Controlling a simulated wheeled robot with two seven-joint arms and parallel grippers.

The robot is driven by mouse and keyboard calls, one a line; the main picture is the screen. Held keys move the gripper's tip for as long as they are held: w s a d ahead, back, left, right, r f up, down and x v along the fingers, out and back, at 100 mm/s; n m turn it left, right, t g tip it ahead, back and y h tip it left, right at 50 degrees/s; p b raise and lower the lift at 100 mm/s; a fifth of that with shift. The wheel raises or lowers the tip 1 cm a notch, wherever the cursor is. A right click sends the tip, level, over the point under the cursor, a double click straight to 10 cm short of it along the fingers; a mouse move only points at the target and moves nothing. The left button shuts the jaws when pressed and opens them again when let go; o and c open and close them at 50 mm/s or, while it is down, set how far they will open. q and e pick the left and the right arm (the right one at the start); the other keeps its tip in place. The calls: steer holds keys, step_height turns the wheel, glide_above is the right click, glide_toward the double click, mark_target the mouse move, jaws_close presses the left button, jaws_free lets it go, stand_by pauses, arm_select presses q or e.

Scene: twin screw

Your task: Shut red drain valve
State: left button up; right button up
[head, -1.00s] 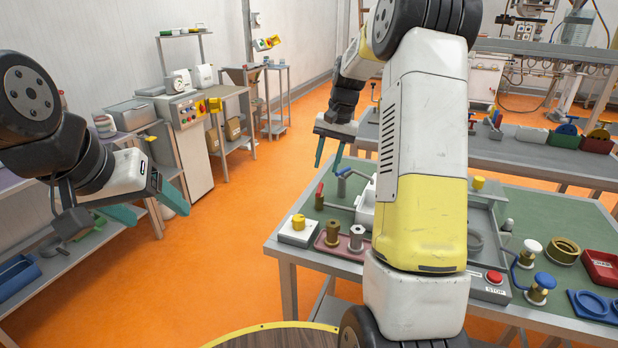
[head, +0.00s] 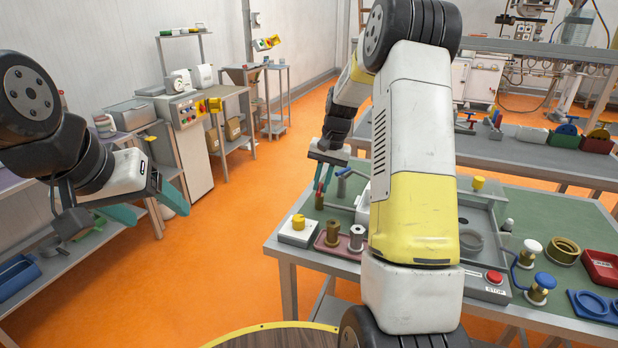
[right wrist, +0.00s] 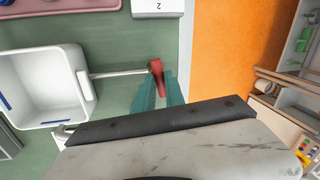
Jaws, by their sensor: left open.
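The red drain valve (head: 319,201) stands at the left rear of the green-topped bench. In the right wrist view its red handle (right wrist: 158,73) sits at the end of a thin pipe that runs from a white tub. My right gripper (head: 322,187) points down at it. In the right wrist view, the teal fingers of my right gripper (right wrist: 160,88) lie close on both sides of the red handle, with no clear gap showing. My left gripper (head: 146,214) is open and empty, over the floor at the left, far from the valve.
The white tub (right wrist: 44,88) lies beside the valve. A white block with a yellow knob (head: 298,229) and a pink tray (head: 340,247) with metal fittings stand nearer the front. A red stop button (head: 494,277) is farther right. My right arm hides the bench's middle.

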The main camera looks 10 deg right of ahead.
jaws_close()
steer(key=shift+m, duration=1.2)
steer(key=o, duration=0.7)
jaws_free()
steer(key=r, duration=0.5)
steer(key=s+d+r, duration=0.1)
steer(key=r, duration=0.1)
steer(key=shift+d+r, duration=0.1)
steer(key=shift+r, duration=0.25)
